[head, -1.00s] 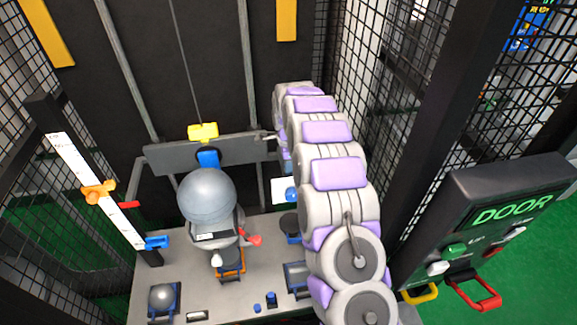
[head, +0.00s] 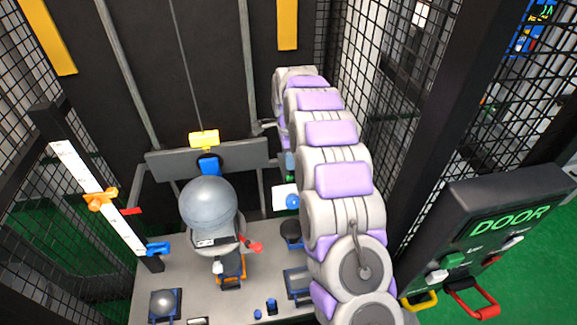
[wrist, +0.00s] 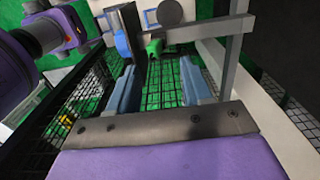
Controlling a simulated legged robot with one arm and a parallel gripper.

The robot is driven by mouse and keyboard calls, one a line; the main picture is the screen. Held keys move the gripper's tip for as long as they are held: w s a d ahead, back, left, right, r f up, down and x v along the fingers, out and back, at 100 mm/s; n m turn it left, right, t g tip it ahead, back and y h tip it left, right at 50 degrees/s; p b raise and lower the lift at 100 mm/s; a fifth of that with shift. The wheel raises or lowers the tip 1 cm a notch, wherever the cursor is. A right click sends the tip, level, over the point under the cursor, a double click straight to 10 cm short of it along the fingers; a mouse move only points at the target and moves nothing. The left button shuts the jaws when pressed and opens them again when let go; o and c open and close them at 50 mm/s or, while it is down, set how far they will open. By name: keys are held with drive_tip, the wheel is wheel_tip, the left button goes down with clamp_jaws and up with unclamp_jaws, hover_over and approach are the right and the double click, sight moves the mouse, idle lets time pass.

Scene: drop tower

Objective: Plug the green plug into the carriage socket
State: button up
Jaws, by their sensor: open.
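A green piece (wrist: 154,47), which may be the green plug, shows in the wrist view beyond and between the fingers, beside a dark bar. My gripper (wrist: 158,68) is open, with two pale blue fingers apart and nothing between their tips. In the head view the arm hides most of the gripper. The carriage (head: 245,156) appears as a grey crossbar with a yellow block (head: 204,139) on top and a blue part (head: 209,166) at its front. I cannot make out the socket opening.
A grey sphere (head: 209,203) sits on a stand before the carriage. A scale post (head: 95,198) with coloured markers stands left. The DOOR panel (head: 505,220) with coloured handles is at right. Mesh walls close in both sides. A grey metal frame (wrist: 232,55) stands right of the fingers.

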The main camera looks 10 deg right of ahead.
wheel_tip(320, 180, up, 10)
drive_tip(key=p, duration=0.1)
idle(0.4)
drive_tip(key=s+a+r+n+g, duration=0.1)
drive_tip(key=s+r+n, duration=0.35)
drive_tip(key=s, duration=0.75)
drive_tip(key=s+r+n, duration=0.3)
drive_tip(key=s+n, duration=0.3)
drive_tip(key=s, duration=0.6)
drive_tip(key=s+f+n, duration=0.2)
drive_tip(key=s+n, duration=0.1)
drive_tip(key=s, duration=1)
drive_tip(key=s+d+f+n, duration=0.1)
drive_tip(key=s+f+n, duration=0.2)
drive_tip(key=s, duration=1)
drive_tip(key=shift+f+n+g, duration=0.3)
drive_tip(key=shift+n+g, duration=0.1)
drive_tip(key=shift+n, duration=0.35)
